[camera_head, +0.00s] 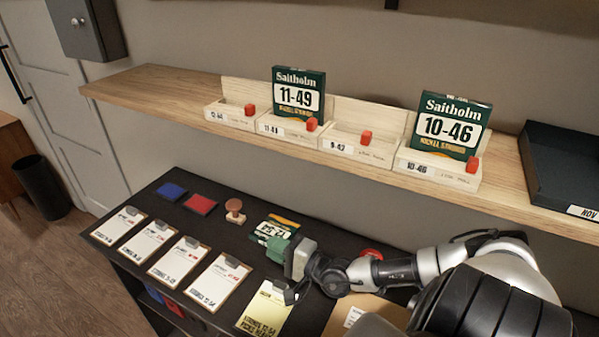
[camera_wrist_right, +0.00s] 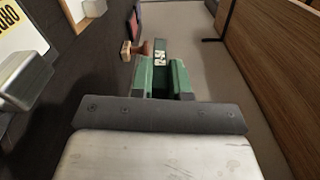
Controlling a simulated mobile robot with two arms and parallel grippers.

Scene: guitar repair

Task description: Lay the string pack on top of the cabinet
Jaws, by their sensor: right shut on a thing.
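A green string pack (camera_head: 274,228) with a white label and a yellow edge is at the black cabinet's top (camera_head: 140,206), in its back middle. My right gripper (camera_head: 281,250) comes from the right and is shut on the pack's near edge. In the right wrist view the pack (camera_wrist_right: 160,56) shows nearly edge-on between the green fingers of the right gripper (camera_wrist_right: 163,78). It looks roughly flat to the cabinet top; I cannot tell whether it touches it. My left gripper is not in view.
A wooden stamp (camera_head: 235,210), a red pad (camera_head: 200,204) and a blue pad (camera_head: 171,190) lie left of the pack. Several clipboards (camera_head: 176,262) line the front.

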